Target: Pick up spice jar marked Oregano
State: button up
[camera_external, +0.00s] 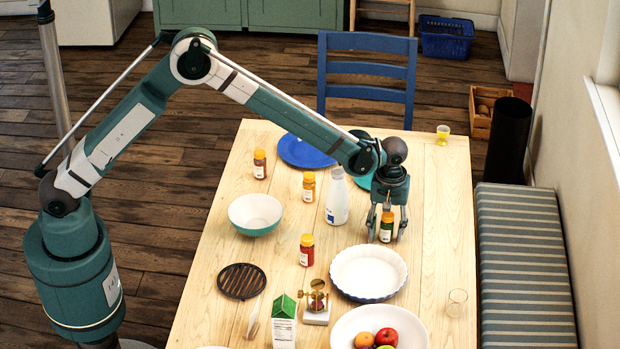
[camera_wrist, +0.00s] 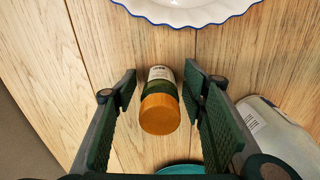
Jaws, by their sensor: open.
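A spice jar with dark green contents, an orange lid and a pale label (camera_external: 386,228) stands on the wooden table between the fingers of my gripper (camera_external: 387,234). In the wrist view the same jar (camera_wrist: 160,108) sits between the two open fingers, with a gap on each side. The label's writing is too small to read. Three other orange-lidded jars stand apart: a brown one (camera_external: 259,165), an orange-yellow one (camera_external: 309,188) and a red one (camera_external: 306,252).
A white bottle (camera_external: 337,200) stands left of my gripper. A white fluted dish (camera_external: 368,273) lies close in front. A teal bowl (camera_external: 255,213), a blue plate (camera_external: 305,151) and a fruit bowl (camera_external: 411,320) are further off. The table's right strip is mostly clear.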

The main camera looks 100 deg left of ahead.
aim_at(387, 214)
dwell(0.3)
jog(key=c, duration=1.1)
jog(key=shift+o, duration=0.2)
jog(key=shift+r+p, duration=0.85)
jog(key=shift+r, duration=4.15)
